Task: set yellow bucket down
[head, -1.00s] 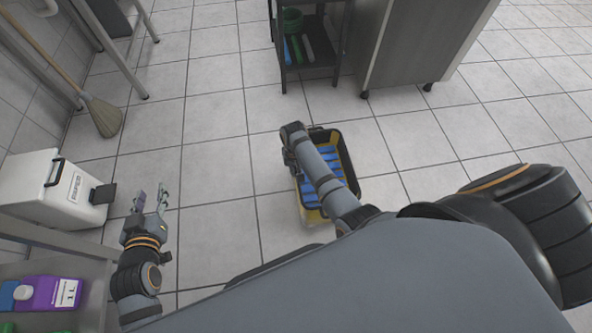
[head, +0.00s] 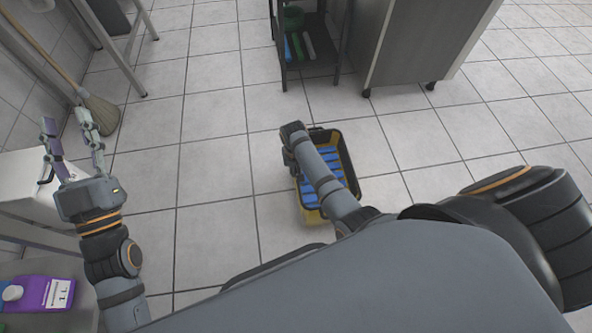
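The yellow bucket (head: 312,214) is in the middle of the head view, with a dark rim and blue slats inside. My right arm reaches across its left side and hides part of it. The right gripper's fingers are hidden behind or below the arm at the bucket's far left corner, so I cannot tell its grip. I cannot tell whether the bucket touches the floor. My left gripper (head: 68,150) is at the left, raised over the white bin, with its two fingers apart and nothing between them.
A white bin (head: 24,184) stands at the left, partly behind my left gripper. A broom (head: 101,113) leans on the wall. A purple jug (head: 44,294) is at lower left. A dark shelf cart (head: 308,68) and a grey cabinet (head: 420,40) stand at the back. The tiled floor between is clear.

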